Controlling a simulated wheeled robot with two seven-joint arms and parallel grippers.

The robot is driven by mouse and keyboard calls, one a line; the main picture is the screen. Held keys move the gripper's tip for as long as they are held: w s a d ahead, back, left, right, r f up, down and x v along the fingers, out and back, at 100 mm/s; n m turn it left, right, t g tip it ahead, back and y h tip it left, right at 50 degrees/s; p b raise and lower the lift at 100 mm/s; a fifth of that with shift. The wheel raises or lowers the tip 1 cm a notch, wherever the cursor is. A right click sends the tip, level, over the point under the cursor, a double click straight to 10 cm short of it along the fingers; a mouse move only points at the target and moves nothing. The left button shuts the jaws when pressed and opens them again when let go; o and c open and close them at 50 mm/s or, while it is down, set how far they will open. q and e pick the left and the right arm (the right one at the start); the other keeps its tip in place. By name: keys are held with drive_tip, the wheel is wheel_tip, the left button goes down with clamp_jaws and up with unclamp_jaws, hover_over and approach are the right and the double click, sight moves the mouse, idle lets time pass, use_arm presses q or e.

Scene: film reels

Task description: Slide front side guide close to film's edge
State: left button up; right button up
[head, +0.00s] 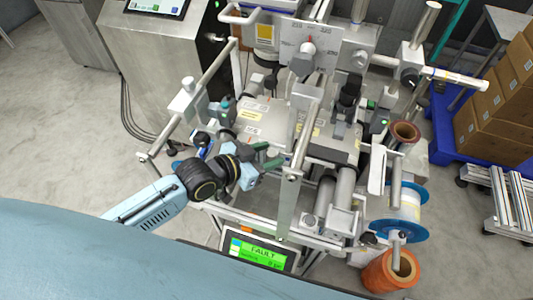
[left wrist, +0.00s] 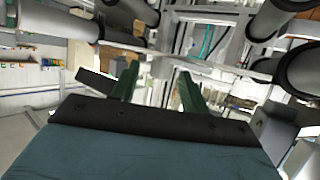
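My left gripper (head: 268,157) reaches in from the left to the front of the machine. Its two green fingers are apart in the left wrist view (left wrist: 158,72), with nothing seen between them. The fingertips are close to small grey fittings by the upright metal plate (head: 297,170); I cannot tell whether they touch. I cannot pick out the front side guide for certain among these fittings. A white film roll (head: 407,204) with blue flanges hangs at the machine's right. The film's edge near the gripper cannot be made out. My right gripper is not in view.
A screen (head: 262,252) reading FAULT stands at the front. An orange roll (head: 391,270) is at the lower right. Metal rollers (head: 345,187) and rods crowd around my left gripper. Boxes (head: 497,97) on a blue pallet stand right; floor is clear at left.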

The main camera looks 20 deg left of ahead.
use_arm(q)
drive_tip(key=shift+s, duration=0.1)
drive_tip(key=p+v, duration=0.1)
drive_tip(key=v, duration=1.2)
drive_tip(key=shift+s+a, duration=0.1)
